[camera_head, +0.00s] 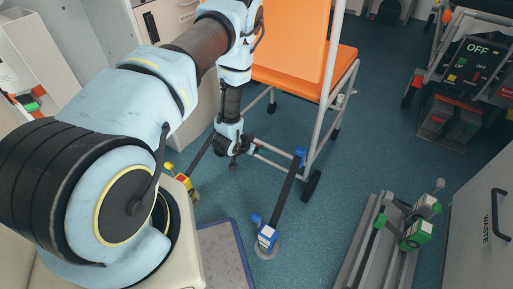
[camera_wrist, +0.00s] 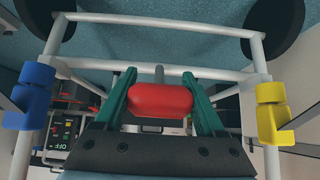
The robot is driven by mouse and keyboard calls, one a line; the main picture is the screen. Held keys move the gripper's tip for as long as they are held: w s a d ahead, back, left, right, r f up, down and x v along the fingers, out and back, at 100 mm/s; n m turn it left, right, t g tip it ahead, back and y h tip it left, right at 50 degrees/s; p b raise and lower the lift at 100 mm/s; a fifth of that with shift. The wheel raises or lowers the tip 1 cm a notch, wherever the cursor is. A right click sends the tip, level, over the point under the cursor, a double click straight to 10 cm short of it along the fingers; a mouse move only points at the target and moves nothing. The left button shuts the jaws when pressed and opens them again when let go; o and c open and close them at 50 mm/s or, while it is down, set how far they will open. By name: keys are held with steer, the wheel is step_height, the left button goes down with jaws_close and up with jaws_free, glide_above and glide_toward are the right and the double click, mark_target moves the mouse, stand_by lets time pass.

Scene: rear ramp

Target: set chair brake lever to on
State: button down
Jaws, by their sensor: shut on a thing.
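The orange chair (camera_head: 283,80) stands on its light metal frame in the middle of the head view, with dark wheels at the floor. In the wrist view, a red lever handle (camera_wrist: 160,100) on a short grey stem lies across between the two green fingers. My gripper (camera_wrist: 159,77) is shut on this red handle, which sits in front of a crossbar of the chair frame (camera_wrist: 185,70). In the head view my gripper (camera_head: 253,148) is low beside the chair's frame, and the handle is hidden there. I cannot tell which setting the lever is in.
A dark strap with blue ends (camera_head: 285,201) runs from the chair to the floor anchor. Another strap with a yellow-and-red buckle (camera_head: 183,181) is at left. A grey rail with green clamps (camera_head: 376,245), a waste cabinet (camera_head: 488,220) and a ramp panel reading OFF (camera_head: 474,62) stand at right.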

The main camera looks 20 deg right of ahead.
steer(key=shift+a+f, duration=0.1)
stand_by(0.7)
jaws_free()
steer(key=p+v, duration=0.2)
steer(key=v, duration=0.8)
steer(key=shift+r, duration=0.35)
steer(key=shift+a, duration=0.15)
